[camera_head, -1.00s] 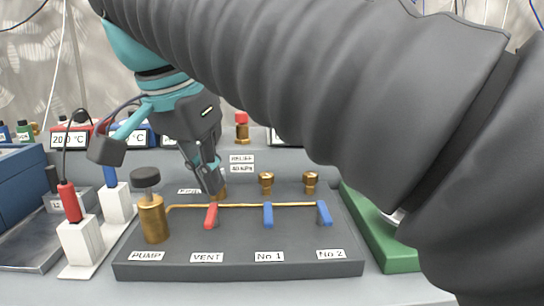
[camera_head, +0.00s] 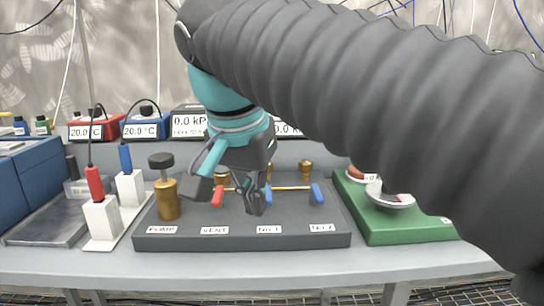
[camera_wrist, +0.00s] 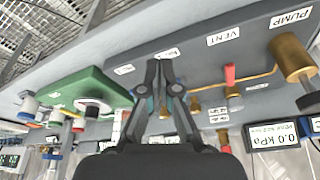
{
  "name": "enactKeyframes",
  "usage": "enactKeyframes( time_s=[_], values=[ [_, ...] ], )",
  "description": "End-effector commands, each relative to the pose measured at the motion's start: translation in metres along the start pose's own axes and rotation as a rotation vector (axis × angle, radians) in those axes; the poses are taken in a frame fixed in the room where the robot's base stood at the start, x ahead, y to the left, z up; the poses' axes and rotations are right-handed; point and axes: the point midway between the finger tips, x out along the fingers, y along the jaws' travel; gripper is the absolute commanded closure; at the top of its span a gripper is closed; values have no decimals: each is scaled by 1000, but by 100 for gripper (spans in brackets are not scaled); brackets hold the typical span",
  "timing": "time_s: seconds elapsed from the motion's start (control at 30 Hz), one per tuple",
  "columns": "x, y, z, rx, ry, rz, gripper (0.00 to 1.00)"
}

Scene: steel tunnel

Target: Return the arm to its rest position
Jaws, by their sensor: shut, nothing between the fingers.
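My gripper (camera_head: 256,211) is shut and empty, pointing down in front of the dark valve panel (camera_head: 170,240) near the No 1 lever. In the wrist view, my gripper (camera_wrist: 158,62) shows its fingertips together over the panel. My grey ribbed arm sweeps from the right edge across the head view and hides much of the right side. The red VENT lever (camera_head: 217,197) is left of my gripper. The blue No 1 lever (camera_head: 268,201) is partly hidden by it, and the blue No 2 lever (camera_head: 317,194) is to the right.
A brass pump (camera_head: 167,198) with a black knob stands at the panel's left. White blocks with red (camera_head: 101,222) and blue (camera_head: 130,187) plugs stand further left. A green base (camera_head: 400,231) lies right of the panel. Gauges line the back. The bench's front edge (camera_head: 240,268) is clear.

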Motion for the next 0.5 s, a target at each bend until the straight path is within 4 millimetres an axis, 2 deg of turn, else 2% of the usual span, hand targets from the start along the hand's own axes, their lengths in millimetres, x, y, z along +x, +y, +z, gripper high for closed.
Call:
enactKeyframes(
  time_s=[0.17, 0.27, 0.5],
  values=[
    [34, 37, -3, -65, -4, -31, 100],
    [62, 65, 0, -116, 1, -60, 100],
    [140, 137, 26, -234, 59, -127, 100]
  ],
)
